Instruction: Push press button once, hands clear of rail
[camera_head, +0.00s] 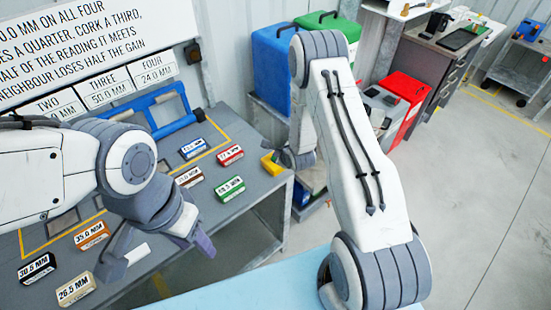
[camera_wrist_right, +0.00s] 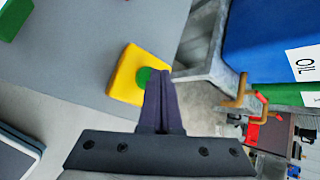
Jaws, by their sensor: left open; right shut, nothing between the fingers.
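The press button is a yellow box (camera_wrist_right: 125,72) with a round green button (camera_wrist_right: 143,76) on top. It sits near the grey bench's corner, and its yellow side (camera_head: 267,165) shows in the head view. My right gripper (camera_wrist_right: 161,76) is shut and empty. Its fingertips overlap the green button's edge in the wrist view; I cannot tell whether they touch it. In the head view my right gripper (camera_head: 290,158) is beside the box, partly covering it. My left gripper (camera_head: 158,254) is open and empty over the bench's front part. I cannot make out the rail for certain.
Several coloured blocks with millimetre labels, including a red one (camera_head: 230,155) and a green one (camera_head: 230,188), lie on the bench (camera_head: 262,190). A blue frame (camera_head: 150,112) stands at the back below the number cards. Blue (camera_head: 270,60) and green bins stand beyond the bench.

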